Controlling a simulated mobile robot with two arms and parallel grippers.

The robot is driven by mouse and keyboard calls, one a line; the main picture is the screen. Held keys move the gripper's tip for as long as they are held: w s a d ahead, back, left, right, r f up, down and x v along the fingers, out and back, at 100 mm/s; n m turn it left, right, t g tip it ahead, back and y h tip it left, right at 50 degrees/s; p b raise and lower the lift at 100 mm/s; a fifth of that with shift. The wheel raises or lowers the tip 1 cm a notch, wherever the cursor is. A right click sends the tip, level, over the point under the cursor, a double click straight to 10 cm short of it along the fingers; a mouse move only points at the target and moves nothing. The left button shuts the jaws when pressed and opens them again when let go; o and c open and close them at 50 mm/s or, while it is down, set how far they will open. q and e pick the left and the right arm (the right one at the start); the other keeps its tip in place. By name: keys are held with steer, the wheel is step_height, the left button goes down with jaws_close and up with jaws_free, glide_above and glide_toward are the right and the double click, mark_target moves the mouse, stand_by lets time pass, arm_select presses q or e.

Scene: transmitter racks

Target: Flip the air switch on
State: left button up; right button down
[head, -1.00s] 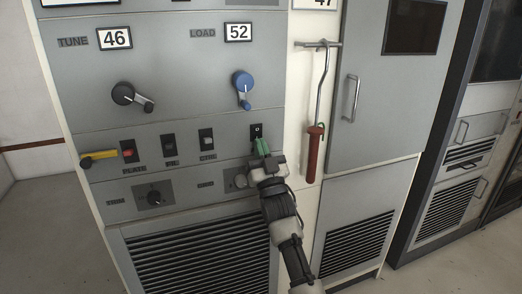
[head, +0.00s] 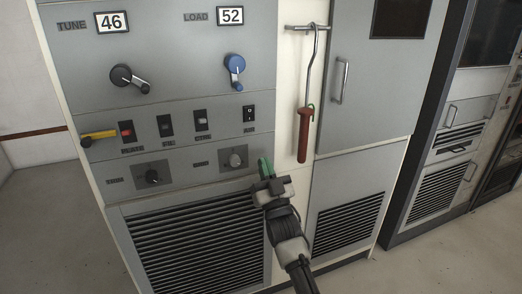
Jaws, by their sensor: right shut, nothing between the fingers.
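I cannot tell for sure which way the rocker is tipped. My right gripper (head: 265,165) has green fingertips that are shut and empty. It is below and slightly right of the air switch, apart from it, in front of the panel near the grey knob. My left gripper is not in view.
A grey knob (head: 235,158) is left of my fingertips. A red-handled hook (head: 304,135) hangs to the right. Louvred vents (head: 195,245) lie below.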

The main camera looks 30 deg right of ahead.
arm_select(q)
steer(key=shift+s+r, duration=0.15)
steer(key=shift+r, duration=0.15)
arm_select(e)
steer(key=shift+v, duration=0.95)
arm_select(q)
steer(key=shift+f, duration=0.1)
arm_select(e)
steer(key=shift+w+f, duration=0.15)
steer(key=shift+f, duration=0.05)
